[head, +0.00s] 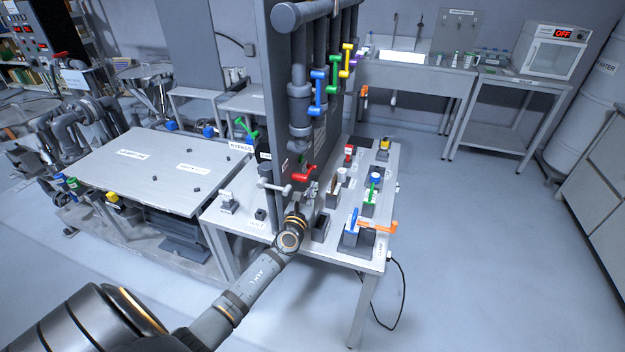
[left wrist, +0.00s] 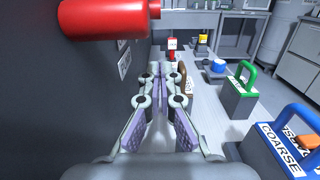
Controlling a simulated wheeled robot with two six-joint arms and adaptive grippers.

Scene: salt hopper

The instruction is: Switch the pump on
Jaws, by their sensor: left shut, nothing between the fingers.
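My left gripper (head: 307,188) is beside the dark upright panel, just above the bench, and is partly hidden by my wrist in the head view. In the left wrist view its fingers (left wrist: 161,80) are shut and empty. A small red part with a white label (left wrist: 171,44) stands on the bench beyond the fingertips; it also shows in the head view (head: 348,151). I cannot read its label, and cannot tell which part is the pump switch. A red handle (head: 304,173) on the panel is close above the gripper; it looms at upper left in the wrist view (left wrist: 105,17).
The bench (head: 337,250) holds several labelled stations: a blue handle (head: 352,222) marked COARSE, a green handle (head: 368,195), an orange lever (head: 379,227) and a yellow-topped block (head: 384,144). Coloured valve handles (head: 333,75) hang on pipes above. Floor to the right is clear.

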